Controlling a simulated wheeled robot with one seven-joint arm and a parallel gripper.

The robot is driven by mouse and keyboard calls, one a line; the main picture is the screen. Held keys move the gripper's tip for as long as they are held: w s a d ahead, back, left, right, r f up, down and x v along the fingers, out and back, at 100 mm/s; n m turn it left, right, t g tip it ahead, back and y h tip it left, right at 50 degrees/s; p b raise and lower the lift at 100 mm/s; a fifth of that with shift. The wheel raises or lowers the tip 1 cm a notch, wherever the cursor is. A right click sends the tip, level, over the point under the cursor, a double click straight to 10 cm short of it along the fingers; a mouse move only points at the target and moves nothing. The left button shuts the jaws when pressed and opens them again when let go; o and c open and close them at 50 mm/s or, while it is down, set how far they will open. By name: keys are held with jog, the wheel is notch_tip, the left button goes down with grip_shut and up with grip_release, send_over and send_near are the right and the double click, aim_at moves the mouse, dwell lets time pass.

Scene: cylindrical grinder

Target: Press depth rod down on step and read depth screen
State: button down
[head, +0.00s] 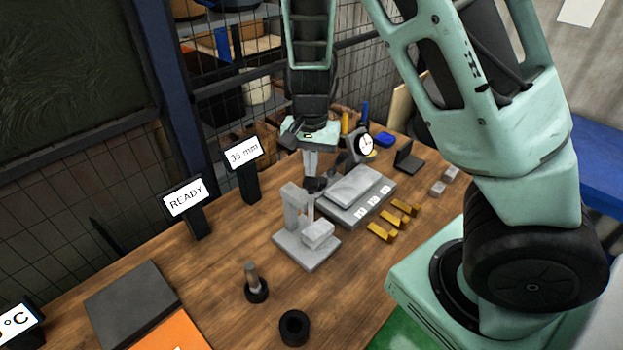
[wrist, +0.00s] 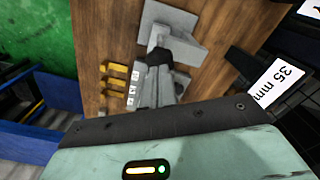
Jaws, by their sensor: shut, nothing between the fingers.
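The grey depth stand (head: 293,208) is on the bench, with an upright post and a flat base. The step (head: 318,233) is a pale grey block on that base. The thin depth rod (head: 310,210) stands above the step beside the post. My gripper (head: 316,186) is shut and empty, pointing down at the rod's top; I cannot tell whether they touch. In the wrist view the fingers (wrist: 157,62) overlap the stand (wrist: 178,35) and hide the rod. The depth screen (head: 244,153) shows 35 mm, clearer in the wrist view (wrist: 279,83).
A READY screen (head: 186,198) stands left of the depth screen. A grey block fixture (head: 347,205), a dial gauge (head: 365,145) and several brass blocks (head: 393,219) lie right of the stand. A black ring (head: 294,327) and a peg (head: 254,280) are in front.

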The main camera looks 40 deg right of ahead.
jog(key=shift+f+b, duration=0.65)
jog(key=shift+f, duration=0.2)
jog(key=shift+r, duration=0.1)
dwell(0.8)
notch_tip(320, 180, up, 9)
jog(key=p, duration=0.9)
jog(key=s+a+f+n+g+y+b, duration=0.1)
jog(key=s+a+f+n+b, duration=0.1)
jog(key=s+a+n+b, duration=0.4)
jog(key=s+a+f+n+y+b, duration=0.1)
jog(key=s+a+n+b, duration=0.3)
jog(key=a, duration=0.5)
jog(key=s+a+n+b, duration=0.1)
jog(key=s+n+b, duration=0.1)
jog(key=s, duration=0.4)
jog(key=s+a+f+n+t+h+b, duration=0.1)
jog(key=s+a+n+b, duration=0.1)
jog(key=s+n, duration=0.3)
jog(key=shift+s+a+f+n+b, duration=0.3)
jog(key=shift+s+b, duration=0.15)
jog(key=shift+b, duration=0.15)
